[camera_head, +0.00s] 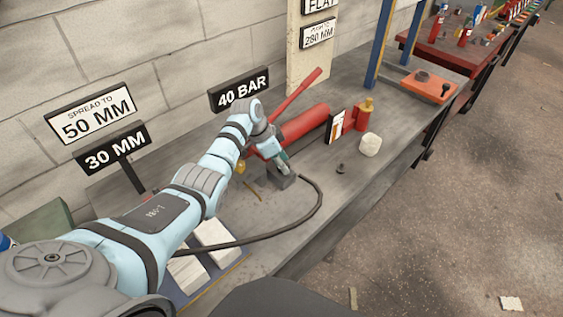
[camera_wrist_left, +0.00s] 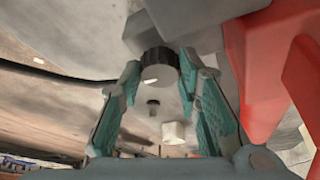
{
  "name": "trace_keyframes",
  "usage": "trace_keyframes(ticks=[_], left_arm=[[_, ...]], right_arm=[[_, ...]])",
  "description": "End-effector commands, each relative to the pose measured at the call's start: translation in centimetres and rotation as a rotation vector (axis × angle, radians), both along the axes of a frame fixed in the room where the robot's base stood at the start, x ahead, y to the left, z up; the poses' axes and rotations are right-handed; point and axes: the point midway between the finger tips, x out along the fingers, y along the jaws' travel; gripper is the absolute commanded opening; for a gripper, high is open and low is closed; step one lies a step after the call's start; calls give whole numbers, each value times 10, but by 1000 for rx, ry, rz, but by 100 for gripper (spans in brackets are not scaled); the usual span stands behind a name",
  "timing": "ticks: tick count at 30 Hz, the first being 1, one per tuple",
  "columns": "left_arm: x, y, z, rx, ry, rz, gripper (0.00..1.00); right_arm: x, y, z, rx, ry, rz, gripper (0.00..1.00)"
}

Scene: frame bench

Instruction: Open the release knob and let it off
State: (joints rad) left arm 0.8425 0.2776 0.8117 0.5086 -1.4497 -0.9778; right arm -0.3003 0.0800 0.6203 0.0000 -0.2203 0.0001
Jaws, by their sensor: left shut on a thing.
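My left gripper (camera_head: 281,160) is at the near end of a red hand pump (camera_head: 305,124), just above a small grey block (camera_head: 283,180). In the left wrist view, the release knob (camera_wrist_left: 160,67), dark-rimmed with a pale round face, sits between the teal fingertips of this gripper, which is shut on it. The knob is hidden behind the gripper in the head view. The pump's red lever (camera_head: 298,95) slants up to the right. My right gripper is out of view.
A black hose (camera_head: 319,204) curves from the block across the bench. A sign reading 40 BAR (camera_head: 240,90) stands behind my arm. The front right bench top is mostly clear.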

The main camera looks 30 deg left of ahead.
Motion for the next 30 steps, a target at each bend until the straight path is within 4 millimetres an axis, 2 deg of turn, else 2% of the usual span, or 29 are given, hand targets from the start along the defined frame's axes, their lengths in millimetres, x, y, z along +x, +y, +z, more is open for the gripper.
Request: trace_keyframes(ticks=[8,14,21,30], left_arm=[[-1,0,3,-1,1,47,3],[-2,-1,5,0,3,154,3],[-2,-3,7,0,3,356,3],[-2,-5,5,1,1,641,3]], right_arm=[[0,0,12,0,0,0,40],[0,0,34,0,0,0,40],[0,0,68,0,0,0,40],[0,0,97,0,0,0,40]])
